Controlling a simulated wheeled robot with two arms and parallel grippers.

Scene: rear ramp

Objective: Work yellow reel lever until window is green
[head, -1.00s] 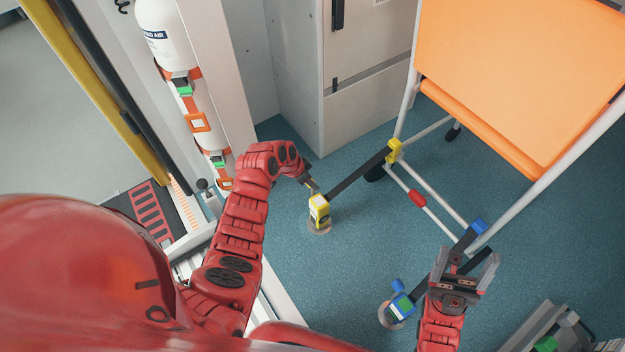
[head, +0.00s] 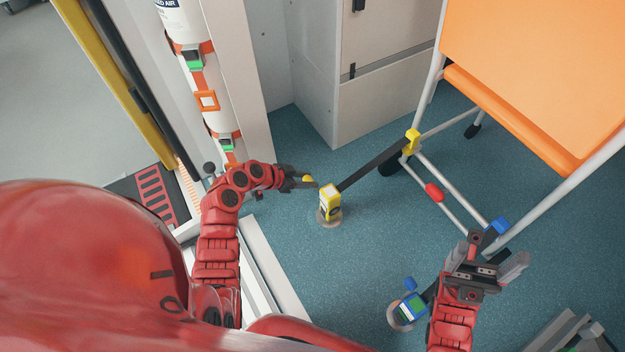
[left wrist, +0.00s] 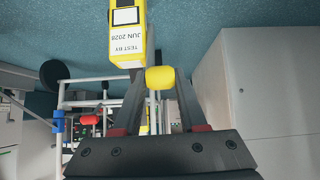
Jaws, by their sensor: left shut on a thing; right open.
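The yellow reel (head: 329,201) stands on a round floor mount, with a dark strap (head: 370,163) running up to a yellow hook (head: 412,141) on the chair frame. My left gripper (head: 303,181) is shut on the reel's yellow lever knob (head: 308,178), just left of the reel. In the left wrist view the knob (left wrist: 160,78) sits between the fingertips, and the reel (left wrist: 128,40) shows a date label and a pale, black-edged panel. I see no green on the yellow reel; its window's colour is unclear. My right gripper (head: 485,262) is open and empty.
A blue reel (head: 409,308) with a green face stands near my right arm. The orange chair (head: 530,75) is at the upper right. A grey cabinet (head: 380,95) stands behind the yellow reel. Clear blue floor lies between the reels.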

